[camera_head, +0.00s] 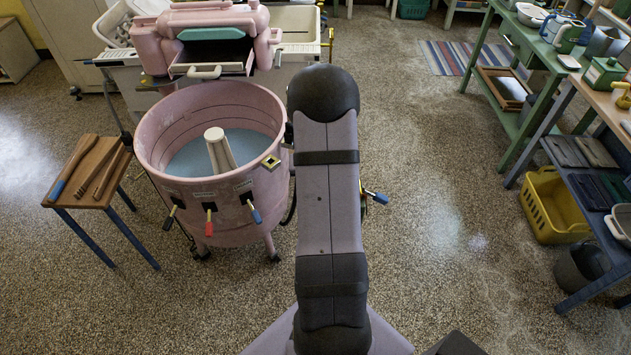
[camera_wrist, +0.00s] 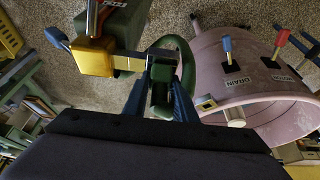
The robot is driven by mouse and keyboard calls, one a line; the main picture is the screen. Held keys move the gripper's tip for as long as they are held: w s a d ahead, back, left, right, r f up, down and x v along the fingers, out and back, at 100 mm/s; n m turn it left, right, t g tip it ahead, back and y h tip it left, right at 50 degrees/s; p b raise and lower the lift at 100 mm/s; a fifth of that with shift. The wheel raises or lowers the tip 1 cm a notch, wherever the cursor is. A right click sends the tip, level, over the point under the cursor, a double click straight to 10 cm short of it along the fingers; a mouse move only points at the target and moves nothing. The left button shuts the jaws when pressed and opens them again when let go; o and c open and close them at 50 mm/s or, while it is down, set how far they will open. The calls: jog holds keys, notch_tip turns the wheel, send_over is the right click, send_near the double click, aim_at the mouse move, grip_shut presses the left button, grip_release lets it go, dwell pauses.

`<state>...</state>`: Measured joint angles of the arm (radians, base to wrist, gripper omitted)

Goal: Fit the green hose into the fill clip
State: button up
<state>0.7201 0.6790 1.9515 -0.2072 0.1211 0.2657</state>
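The green hose (camera_wrist: 188,62) shows in the wrist view as a curved loop just past my fingertips, near the end of a metal spout. My gripper (camera_wrist: 163,62) has two blue fingers with dark green between them. The fill clip appears to be the small brass-coloured square piece on the washer's rim, in the head view (camera_head: 270,161) and to the right of my fingers in the wrist view (camera_wrist: 207,102). In the head view my own arm hides the gripper and the hose.
The pink washer tub (camera_head: 232,223) has several coloured levers on its front. A yellow valve (camera_wrist: 95,57) with a blue handle lies left of my fingers. A small wooden stand (camera_head: 88,170) is left of the tub. Open floor (camera_head: 440,220) lies right of my arm.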

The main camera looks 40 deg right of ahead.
jog(key=shift+c, duration=1.3)
jog(key=shift+r, duration=0.2)
jog(key=shift+r+p, duration=2.2)
jog(key=shift+r, duration=0.25)
jog(key=shift+w+d+f, duration=0.1)
jog(key=shift+w+d, duration=0.15)
jog(key=shift+w, duration=0.15)
jog(key=w+n+t+y+b, duration=0.1)
jog(key=w+n+y+b, duration=0.2)
jog(key=w+n, duration=0.7)
jog(key=shift+w+a+f+y+b, duration=0.3)
jog(key=shift+w+a+f+b, duration=0.15)
jog(key=shift+w, duration=4.95)
